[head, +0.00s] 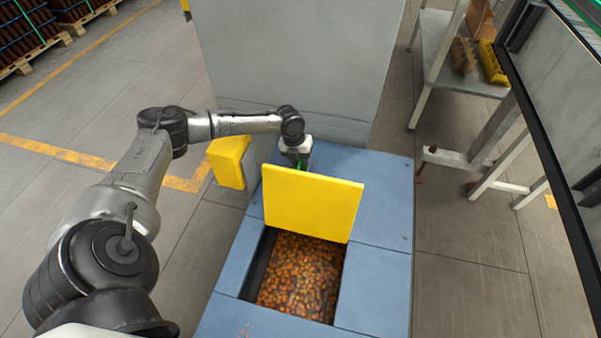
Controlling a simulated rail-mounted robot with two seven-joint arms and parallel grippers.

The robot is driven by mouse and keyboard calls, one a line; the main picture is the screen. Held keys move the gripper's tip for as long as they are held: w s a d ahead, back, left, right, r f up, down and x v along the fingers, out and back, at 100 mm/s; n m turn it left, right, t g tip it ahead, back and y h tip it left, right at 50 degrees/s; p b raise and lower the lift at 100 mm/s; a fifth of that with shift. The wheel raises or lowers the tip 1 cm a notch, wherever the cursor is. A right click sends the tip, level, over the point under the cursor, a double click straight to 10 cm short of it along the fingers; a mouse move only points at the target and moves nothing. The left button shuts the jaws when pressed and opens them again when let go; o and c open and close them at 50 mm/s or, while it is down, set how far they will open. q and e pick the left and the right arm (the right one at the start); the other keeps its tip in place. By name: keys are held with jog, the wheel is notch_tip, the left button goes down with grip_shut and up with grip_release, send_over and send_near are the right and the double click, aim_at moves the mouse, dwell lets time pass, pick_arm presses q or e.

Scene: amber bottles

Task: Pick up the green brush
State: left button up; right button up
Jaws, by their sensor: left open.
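The green brush shows at most as a small green patch (301,165) right at my left gripper. Too little of it shows to be sure of its shape. My left gripper (299,159) is open and points down just behind the top edge of the upright yellow panel (312,201). The panel hides the fingertips, so I cannot tell whether they touch the green patch. My right gripper is not in view.
The yellow panel stands along the back of an opening filled with amber-brown pieces (298,278) in a blue-topped unit (375,283). A large grey cabinet (295,60) rises behind. A yellow block (229,162) is at the left. A metal shelf (455,60) stands at the right.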

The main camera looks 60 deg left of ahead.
pick_arm(q)
jog(key=shift+w+f, duration=0.1)
jog(key=shift+f, duration=0.1)
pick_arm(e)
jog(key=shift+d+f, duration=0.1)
pick_arm(q)
grip_shut()
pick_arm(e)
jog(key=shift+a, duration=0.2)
pick_arm(q)
jog(key=shift+r, duration=0.15)
notch_tip(320, 180, up, 9)
jog(key=p, duration=0.5)
jog(key=shift+r, duration=0.45)
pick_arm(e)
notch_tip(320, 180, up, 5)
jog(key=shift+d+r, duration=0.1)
